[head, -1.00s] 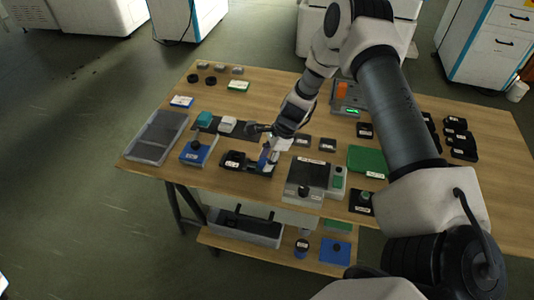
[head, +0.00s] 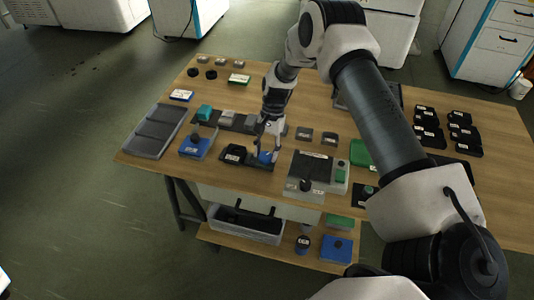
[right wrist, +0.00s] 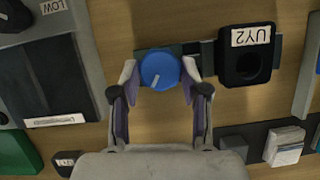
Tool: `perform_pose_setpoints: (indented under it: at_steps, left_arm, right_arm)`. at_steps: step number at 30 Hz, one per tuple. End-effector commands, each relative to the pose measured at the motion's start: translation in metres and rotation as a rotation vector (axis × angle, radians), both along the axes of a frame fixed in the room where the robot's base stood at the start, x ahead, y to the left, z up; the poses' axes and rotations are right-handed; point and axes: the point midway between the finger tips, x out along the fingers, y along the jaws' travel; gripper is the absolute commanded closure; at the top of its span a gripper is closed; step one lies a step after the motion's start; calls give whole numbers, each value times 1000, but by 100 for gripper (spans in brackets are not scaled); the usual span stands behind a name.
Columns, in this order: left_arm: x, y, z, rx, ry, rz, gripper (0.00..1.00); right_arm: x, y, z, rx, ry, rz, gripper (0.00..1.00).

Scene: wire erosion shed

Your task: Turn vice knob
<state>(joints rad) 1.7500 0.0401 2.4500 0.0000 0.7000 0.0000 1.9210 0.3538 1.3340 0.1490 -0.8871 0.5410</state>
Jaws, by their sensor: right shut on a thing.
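The vice is a dark block (head: 236,155) with a white label and a round hole, near the front edge of the table. In the right wrist view its block (right wrist: 249,72) reads "UY2". The knob also shows in the head view (head: 266,157), partly covered by my fingers. My right gripper (right wrist: 160,80) points down and is shut on the knob, one finger on each side. My left gripper is not in view.
A grey device with a black top (head: 307,170) stands close right of the knob. A blue box with a black knob (head: 196,147) is to the left, beside a grey tray (head: 157,132). Several black parts (head: 428,128) lie at the right.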

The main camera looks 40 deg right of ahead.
Motion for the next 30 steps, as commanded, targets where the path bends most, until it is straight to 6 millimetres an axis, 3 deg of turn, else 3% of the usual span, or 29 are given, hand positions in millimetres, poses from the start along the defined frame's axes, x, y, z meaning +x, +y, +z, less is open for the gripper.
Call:
perform_pose_setpoints:
  at_steps: [15,30]
  left_arm:
    - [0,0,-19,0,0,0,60]
    - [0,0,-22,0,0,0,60]
  right_arm:
    - [1,3,-3,2,5,437,90]
    - [1,4,-2,3,5,591,90]
